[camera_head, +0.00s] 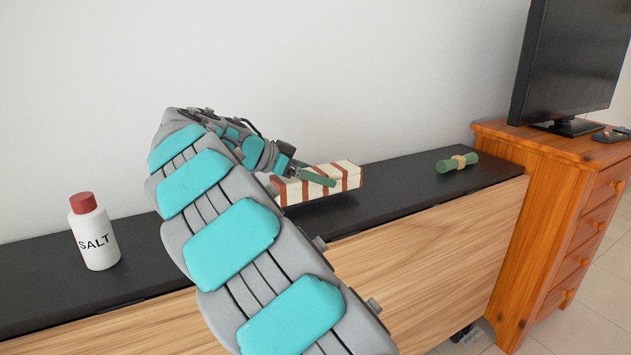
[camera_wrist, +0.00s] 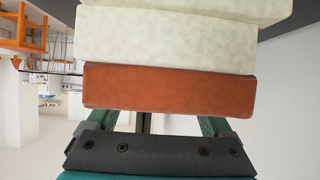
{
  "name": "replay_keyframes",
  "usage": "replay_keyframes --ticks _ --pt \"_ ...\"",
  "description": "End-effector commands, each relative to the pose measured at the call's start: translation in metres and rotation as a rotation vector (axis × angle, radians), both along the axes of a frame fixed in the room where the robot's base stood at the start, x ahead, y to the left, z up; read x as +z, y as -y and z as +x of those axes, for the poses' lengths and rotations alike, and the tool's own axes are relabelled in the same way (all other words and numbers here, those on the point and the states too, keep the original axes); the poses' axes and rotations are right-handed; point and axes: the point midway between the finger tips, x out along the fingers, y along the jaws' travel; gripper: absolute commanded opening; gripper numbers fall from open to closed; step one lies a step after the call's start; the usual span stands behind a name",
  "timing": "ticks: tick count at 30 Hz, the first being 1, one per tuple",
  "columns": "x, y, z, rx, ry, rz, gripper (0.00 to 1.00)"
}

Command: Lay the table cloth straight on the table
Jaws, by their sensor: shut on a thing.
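A block-shaped thing with cream and rust-red stripes (camera_head: 345,178) is at the black top, near its middle; it may be the folded table cloth, but I cannot be sure. My gripper (camera_head: 300,176) is shut on it, with a green finger across its near side. In the wrist view the striped thing (camera_wrist: 168,90) fills the upper middle, and the fingers of my gripper (camera_wrist: 163,124) run partly hidden behind it. I cannot tell whether it rests on the top or hangs just above. The black top (camera_head: 400,198) is long and narrow, with a wooden front.
A white salt bottle (camera_head: 94,235) with a red cap stands at the left. A green roll with a tan band (camera_head: 457,163) lies at the right. An orange wooden drawer chest (camera_head: 575,195) bearing a screen (camera_head: 570,60) stands beyond. A wall (camera_head: 330,70) runs behind.

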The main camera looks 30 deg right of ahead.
Motion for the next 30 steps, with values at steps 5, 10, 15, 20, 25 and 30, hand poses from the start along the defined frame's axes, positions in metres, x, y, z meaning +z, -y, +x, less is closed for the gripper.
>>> replay_keyframes --ticks 5,10,15,20,25,30 --pt "-0.017 -0.001 0.0 0.003 0.001 -0.001 0.09" --pt "-0.02 -0.001 0.0 0.002 0.003 -0.001 0.09" --pt "-0.021 -0.001 0.0 0.003 0.004 -0.001 0.09" --pt "-0.023 -0.001 0.0 0.003 0.004 0.0 0.89" --pt "-0.023 -0.001 0.0 0.003 0.004 0.0 1.0" --pt "-0.022 -0.001 0.0 0.002 0.003 0.0 1.0"
